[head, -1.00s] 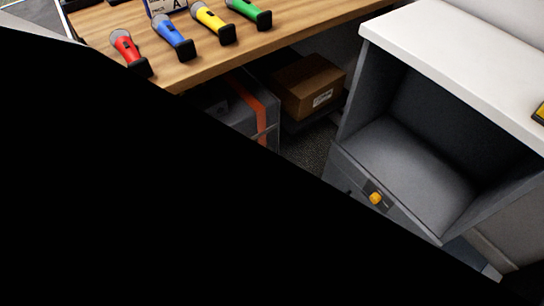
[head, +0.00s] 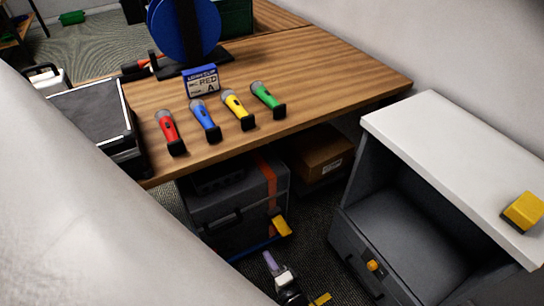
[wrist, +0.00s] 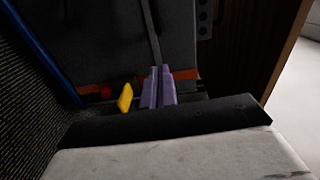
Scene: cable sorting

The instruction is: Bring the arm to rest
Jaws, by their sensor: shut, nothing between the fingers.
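My gripper (head: 268,258) shows low in the head view, below the table's front edge. It is beside the dark grey case with an orange strap (head: 215,208) and left of the open grey cabinet. Its purple fingers are shut together and empty. The wrist view shows the same fingers (wrist: 158,88) pointing towards a dark surface with an orange band. A pale, blurred part of my own arm fills the left foreground of the head view and hides the floor there.
A cardboard box (head: 318,155) is underneath. The white-topped cabinet (head: 440,130) carries a yellow block (head: 523,211).

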